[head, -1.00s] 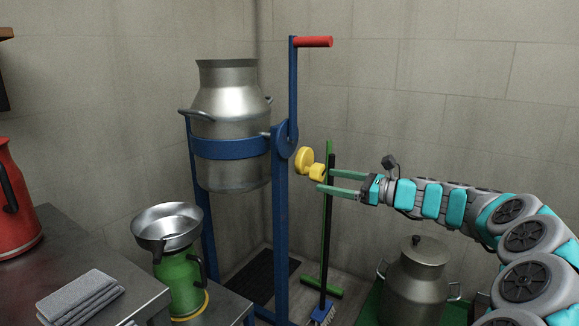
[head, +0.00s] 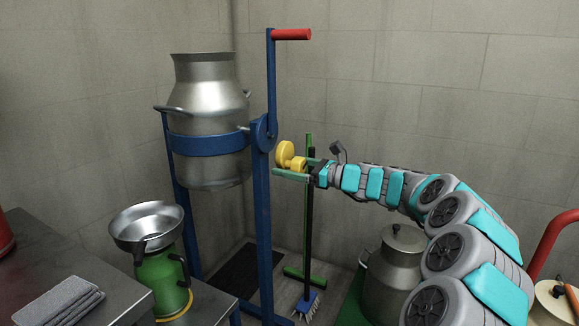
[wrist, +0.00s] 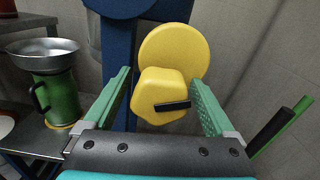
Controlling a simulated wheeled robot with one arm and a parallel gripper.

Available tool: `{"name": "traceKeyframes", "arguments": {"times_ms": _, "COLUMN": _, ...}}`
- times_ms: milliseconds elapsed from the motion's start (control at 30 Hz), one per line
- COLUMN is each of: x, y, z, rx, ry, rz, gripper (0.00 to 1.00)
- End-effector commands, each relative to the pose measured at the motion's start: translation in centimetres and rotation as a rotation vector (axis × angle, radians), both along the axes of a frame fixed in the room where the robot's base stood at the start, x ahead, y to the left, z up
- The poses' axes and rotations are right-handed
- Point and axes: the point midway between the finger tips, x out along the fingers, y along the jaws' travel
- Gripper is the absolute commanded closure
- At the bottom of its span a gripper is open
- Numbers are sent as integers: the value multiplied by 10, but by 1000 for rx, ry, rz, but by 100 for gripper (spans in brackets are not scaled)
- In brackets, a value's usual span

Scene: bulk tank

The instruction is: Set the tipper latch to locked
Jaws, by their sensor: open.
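The tipper is a blue frame (head: 262,225) that holds a steel milk can (head: 208,95) upright in a blue band. A crank lever with a red handle (head: 291,34) rises from its right post. The latch is a yellow knob (head: 286,155) on the right side of that post; it also shows in the wrist view (wrist: 168,95), with a dark bar mark on its front piece, tilted slightly. My gripper (head: 292,169) is open. In the wrist view its fingers (wrist: 163,100) stand on either side of the knob's front piece, with a gap visible on both sides.
A green can (head: 160,283) with a steel bowl (head: 147,222) on top stands at the lower left, beside a metal table (head: 105,283) with folded grey cloths (head: 58,301). A broom (head: 309,210) leans behind my gripper. A lidded steel can (head: 392,275) stands below my arm.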

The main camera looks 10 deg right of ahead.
Motion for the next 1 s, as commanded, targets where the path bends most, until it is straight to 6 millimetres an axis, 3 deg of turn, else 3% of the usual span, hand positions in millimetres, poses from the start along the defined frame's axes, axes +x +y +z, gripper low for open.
{"name": "traceKeyframes", "arguments": {"times_ms": 133, "x": 0, "y": 0, "z": 0, "rx": 0, "ry": 0, "rz": 0, "gripper": 11}}
{"name": "traceKeyframes", "arguments": {"times_ms": 867, "x": 0, "y": -1, "z": 0, "rx": -1, "ry": -1, "rz": -1, "gripper": 93}}
{"name": "traceKeyframes", "arguments": {"times_ms": 1000, "x": 0, "y": -1, "z": 0, "rx": -2, "ry": -3, "rz": -1, "gripper": 95}}
